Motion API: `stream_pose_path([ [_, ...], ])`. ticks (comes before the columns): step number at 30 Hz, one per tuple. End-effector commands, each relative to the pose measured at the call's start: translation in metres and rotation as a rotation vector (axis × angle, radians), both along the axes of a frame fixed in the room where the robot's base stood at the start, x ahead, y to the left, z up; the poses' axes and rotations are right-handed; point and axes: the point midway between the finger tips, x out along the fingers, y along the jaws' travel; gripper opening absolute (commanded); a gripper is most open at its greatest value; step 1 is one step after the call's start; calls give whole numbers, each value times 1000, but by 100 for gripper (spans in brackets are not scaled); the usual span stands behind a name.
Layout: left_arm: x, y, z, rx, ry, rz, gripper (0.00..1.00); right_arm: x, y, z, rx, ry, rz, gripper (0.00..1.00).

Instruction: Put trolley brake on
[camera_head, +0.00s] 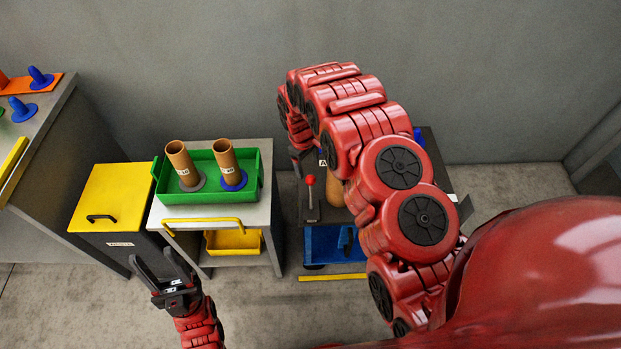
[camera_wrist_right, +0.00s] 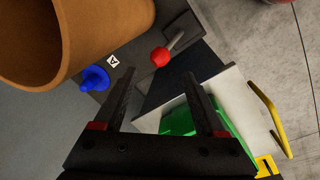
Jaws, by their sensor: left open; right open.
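The dark trolley (camera_head: 287,205) stands right of centre in the head view, partly behind my right arm. Its brake lever (camera_head: 310,190) has a red ball knob and stands roughly upright on a plate at the trolley's left side. The red knob also shows in the right wrist view (camera_wrist_right: 160,57), beyond and between my fingertips, apart from them. My right gripper (camera_wrist_right: 165,85) is open and empty; in the head view it is mostly hidden behind its arm, close to the lever. My left gripper (camera_head: 163,266) is open and empty, low in front of the yellow-lidded bin.
A brown tube (camera_wrist_right: 85,35) stands on the trolley close to my right gripper, beside a blue peg (camera_wrist_right: 94,79). A white table (camera_head: 262,152) with a green tray (camera_head: 205,197) holding two tubes stands left. A yellow-lidded bin (camera_head: 112,195) is farther left. Floor in front is clear.

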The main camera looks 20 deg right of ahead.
Motion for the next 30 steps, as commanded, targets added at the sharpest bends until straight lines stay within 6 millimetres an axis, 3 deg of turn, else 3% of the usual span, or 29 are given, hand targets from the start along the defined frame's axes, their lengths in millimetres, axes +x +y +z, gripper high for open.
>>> stream_pose_path([
  [12,0,0,18,0,-1,0,50,2,-8,-59,-1,3,-1,73],
  [21,0,0,20,0,-1,0,50,4,-10,-78,-1,3,-1,73],
  [30,0,0,20,0,-1,0,50,5,-10,-81,0,0,0,73],
])
